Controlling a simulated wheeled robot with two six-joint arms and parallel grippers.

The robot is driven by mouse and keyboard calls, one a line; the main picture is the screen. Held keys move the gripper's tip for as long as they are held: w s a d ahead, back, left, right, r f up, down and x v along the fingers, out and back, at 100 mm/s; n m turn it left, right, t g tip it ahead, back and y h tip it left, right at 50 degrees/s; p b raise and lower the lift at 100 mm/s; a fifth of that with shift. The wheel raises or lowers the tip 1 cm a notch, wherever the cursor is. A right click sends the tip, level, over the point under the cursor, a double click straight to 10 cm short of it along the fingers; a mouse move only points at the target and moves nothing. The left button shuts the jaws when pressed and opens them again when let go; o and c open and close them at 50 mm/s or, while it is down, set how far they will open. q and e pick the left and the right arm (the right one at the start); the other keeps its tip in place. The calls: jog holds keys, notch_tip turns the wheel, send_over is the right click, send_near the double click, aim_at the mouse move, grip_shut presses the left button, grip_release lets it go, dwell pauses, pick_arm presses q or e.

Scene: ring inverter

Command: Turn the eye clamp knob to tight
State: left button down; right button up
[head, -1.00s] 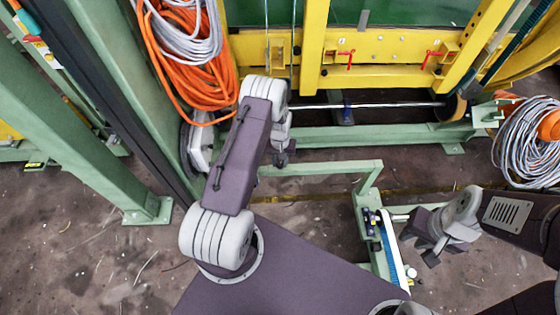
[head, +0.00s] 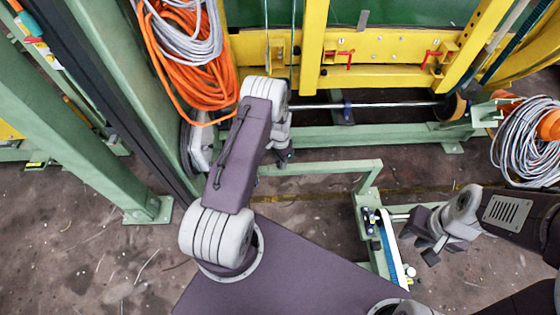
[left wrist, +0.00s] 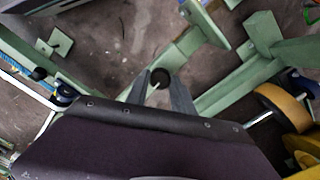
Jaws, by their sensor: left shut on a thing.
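A round black knob (left wrist: 160,77) shows in the left wrist view between the fingertips of my left gripper (left wrist: 160,86), which is shut on it. The knob sits close to a green frame bar. In the head view my left gripper (head: 284,157) is below the long steel rod, mostly hidden by my own wrist, and the knob cannot be made out there. No tight or loose marking is readable. My right gripper (head: 422,248) is empty at the lower right, its fingers apart.
Orange and grey cable coils (head: 190,55) hang at the left near my left arm. A steel rod (head: 395,105) runs below the yellow frame (head: 385,78). A green bracket (head: 320,168) and a blue-and-white strip (head: 392,250) stand between my arms. Another cable coil (head: 525,155) is at the right.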

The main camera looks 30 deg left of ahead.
pick_arm(q)
jog(key=shift+m, duration=0.5)
jog(key=c, duration=1.1)
grip_release()
notch_tip(320, 180, up, 9)
jog(key=shift+r+p, duration=0.1)
jog(key=shift+p, duration=1.05)
